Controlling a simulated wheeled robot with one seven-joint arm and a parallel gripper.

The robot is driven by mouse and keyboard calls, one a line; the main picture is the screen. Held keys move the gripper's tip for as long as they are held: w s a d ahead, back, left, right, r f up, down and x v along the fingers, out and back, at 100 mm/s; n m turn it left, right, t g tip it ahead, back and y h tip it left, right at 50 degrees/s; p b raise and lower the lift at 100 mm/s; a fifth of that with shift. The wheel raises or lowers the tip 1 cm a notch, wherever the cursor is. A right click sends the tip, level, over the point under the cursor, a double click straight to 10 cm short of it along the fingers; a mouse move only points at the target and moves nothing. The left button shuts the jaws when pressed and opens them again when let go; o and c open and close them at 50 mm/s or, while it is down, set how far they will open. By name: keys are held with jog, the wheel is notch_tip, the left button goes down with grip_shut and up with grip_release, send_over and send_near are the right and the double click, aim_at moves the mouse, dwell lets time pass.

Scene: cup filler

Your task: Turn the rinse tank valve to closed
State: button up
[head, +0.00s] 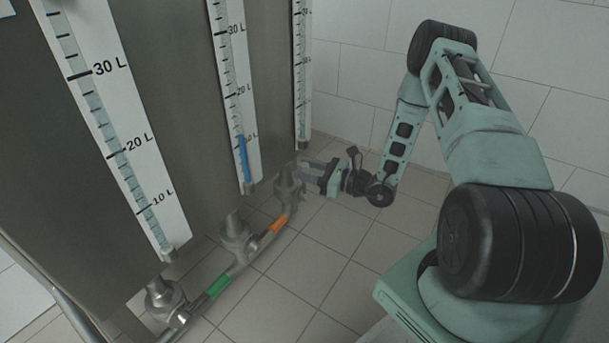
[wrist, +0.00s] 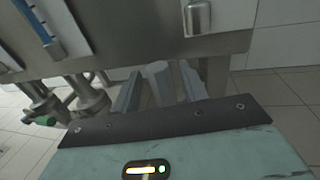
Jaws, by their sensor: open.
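Three metal valves sit under the tank front in the head view: a near one (head: 165,298), a middle one (head: 237,232) and a far one (head: 286,186). A green sleeve (head: 218,287) lies between the near and middle valves, and an orange sleeve (head: 278,224) between the middle and far ones. No label shows which valve is the rinse tank's. My gripper (head: 307,169) is open beside the far valve; contact cannot be told. In the wrist view, a grey piece (wrist: 158,82) shows between the fingers; I cannot tell what it is. Two valves (wrist: 45,105) stand to their left.
The steel tank wall (head: 175,110) carries several litre gauges. The middle gauge (head: 234,90) has a blue strip low down. Tiled floor (head: 310,265) is open right of the valves, and a white tiled wall (head: 350,65) stands behind.

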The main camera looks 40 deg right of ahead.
jog(key=shift+w+a, duration=0.25)
jog(key=shift+w, duration=0.15)
grip_shut()
jog(key=shift+d, duration=0.1)
